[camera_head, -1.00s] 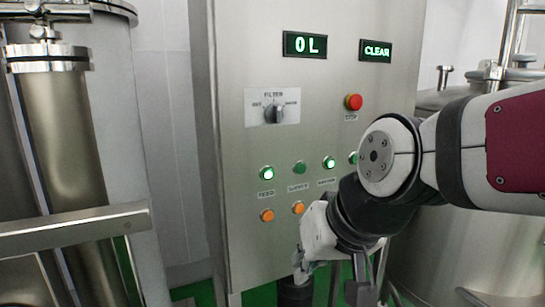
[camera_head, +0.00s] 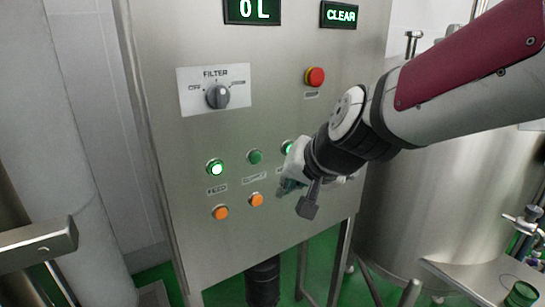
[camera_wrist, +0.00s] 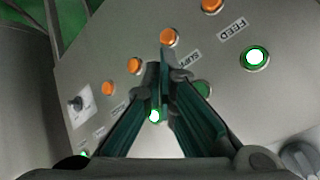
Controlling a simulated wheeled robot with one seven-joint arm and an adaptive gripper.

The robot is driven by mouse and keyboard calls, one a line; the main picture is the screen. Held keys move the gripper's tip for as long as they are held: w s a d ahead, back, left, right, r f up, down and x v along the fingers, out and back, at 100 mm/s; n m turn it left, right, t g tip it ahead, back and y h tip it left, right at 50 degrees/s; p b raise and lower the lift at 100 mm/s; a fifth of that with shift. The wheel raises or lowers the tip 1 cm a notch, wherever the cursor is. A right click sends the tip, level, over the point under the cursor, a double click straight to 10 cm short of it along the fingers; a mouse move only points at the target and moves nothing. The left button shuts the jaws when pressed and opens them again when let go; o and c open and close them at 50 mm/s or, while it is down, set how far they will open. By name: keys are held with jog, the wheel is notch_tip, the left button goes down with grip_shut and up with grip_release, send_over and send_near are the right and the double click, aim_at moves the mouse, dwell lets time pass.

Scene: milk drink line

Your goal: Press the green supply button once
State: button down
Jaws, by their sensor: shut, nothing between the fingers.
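The green supply button (camera_head: 255,157) is unlit on the steel panel (camera_head: 190,130), in the upper button row between the lit green feed button (camera_head: 215,167) and another lit green button (camera_head: 288,147). In the wrist view the supply button (camera_wrist: 203,89) is partly hidden behind one of my fingers, beside its "SUPP..." label (camera_wrist: 185,60). My gripper (camera_head: 284,188) is shut and empty, to the right of and below the supply button in the head view. The fingertips (camera_wrist: 165,62) also show in the wrist view, over the panel near that label. I cannot tell whether they touch the panel.
Orange buttons (camera_head: 221,212) form the row below. A red stop button (camera_head: 315,76) and a filter knob (camera_head: 218,96) sit higher. Displays read "0 L" (camera_head: 252,10) and "CLEAR" (camera_head: 339,15). A steel tank (camera_head: 410,215) stands at right, a metal bar (camera_head: 35,245) at left.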

aim_at(260, 163)
jog(key=shift+w+a+p, duration=0.5)
jog(key=shift+w+a, duration=0.35)
jog(key=shift+w, duration=0.35)
jog(key=shift+w+a+p, duration=0.55)
jog(key=shift+w+a, duration=0.3)
jog(key=shift+w, duration=0.35)
jog(key=shift+w+a+p, duration=0.5)
jog(key=shift+w+a, duration=0.35)
jog(key=shift+w, duration=0.35)
jog(key=shift+w+a+p, duration=0.3)
jog(key=shift+w+a, duration=0.2)
jog(key=shift+w, duration=0.2)
jog(key=shift+s+d, duration=0.5)
jog(key=shift+s, duration=0.2)
jog(key=s+d+b, duration=0.1)
jog(key=s+d, duration=0.1)
jog(key=s+b, duration=0.1)
jog(key=s, duration=0.1)
jog(key=shift+s+d+b, duration=0.1)
jog(key=shift+d+b, duration=0.2)
jog(key=shift+d, duration=0.1)
dwell(0.5)
